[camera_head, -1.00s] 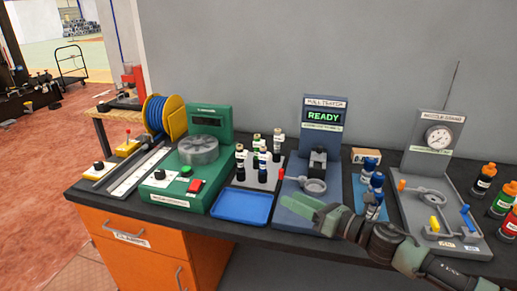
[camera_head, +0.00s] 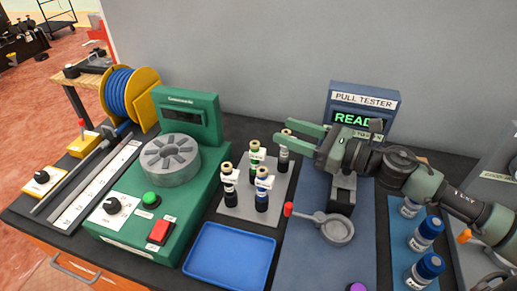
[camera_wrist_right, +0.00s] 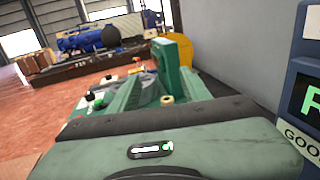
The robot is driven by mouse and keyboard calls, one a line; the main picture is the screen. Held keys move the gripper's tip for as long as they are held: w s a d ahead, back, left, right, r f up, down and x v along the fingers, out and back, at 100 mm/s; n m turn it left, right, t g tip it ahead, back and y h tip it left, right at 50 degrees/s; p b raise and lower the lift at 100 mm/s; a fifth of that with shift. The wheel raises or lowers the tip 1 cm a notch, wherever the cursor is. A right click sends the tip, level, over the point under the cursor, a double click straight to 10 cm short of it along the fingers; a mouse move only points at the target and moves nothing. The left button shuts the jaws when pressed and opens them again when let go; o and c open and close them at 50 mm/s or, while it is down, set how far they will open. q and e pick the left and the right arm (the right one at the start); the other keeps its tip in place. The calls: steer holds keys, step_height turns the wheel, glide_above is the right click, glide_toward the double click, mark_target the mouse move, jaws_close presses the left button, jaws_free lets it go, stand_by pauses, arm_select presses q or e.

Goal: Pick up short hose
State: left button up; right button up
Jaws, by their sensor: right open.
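Several short black cylinders with cream tops and coloured bands (camera_head: 263,188) stand upright on a grey plate (camera_head: 243,216); I cannot tell for certain whether one is the short hose. My right gripper (camera_head: 282,132) comes in from the right with two green fingers apart and empty. In the head view its fingertips overlap the rearmost cylinder (camera_head: 283,160); whether they touch it is unclear. In the right wrist view my palm fills the foreground, and a cream top (camera_wrist_right: 167,100) shows beyond it. My left gripper is out of view.
A green machine (camera_head: 120,223) with dial and buttons stands left, a blue hose reel (camera_head: 126,94) behind it. An empty blue tray (camera_head: 230,257) lies in front. The pull tester (camera_head: 362,101) stands right, beside blue-capped bottles (camera_head: 425,234). A dark rod (camera_head: 70,178) lies far left.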

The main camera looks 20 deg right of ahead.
glide_toward(262, 152)
steer(key=w+a+r, duration=0.2)
steer(key=p+x, duration=0.3)
steer(key=x, duration=0.3)
steer(key=shift+w+a+r+p, duration=0.15)
steer(key=shift+w+a+p, duration=0.05)
steer(key=shift+w+p, duration=0.1)
steer(key=shift+w+a, duration=0.15)
steer(key=shift+c, duration=1.2)
jaws_close()
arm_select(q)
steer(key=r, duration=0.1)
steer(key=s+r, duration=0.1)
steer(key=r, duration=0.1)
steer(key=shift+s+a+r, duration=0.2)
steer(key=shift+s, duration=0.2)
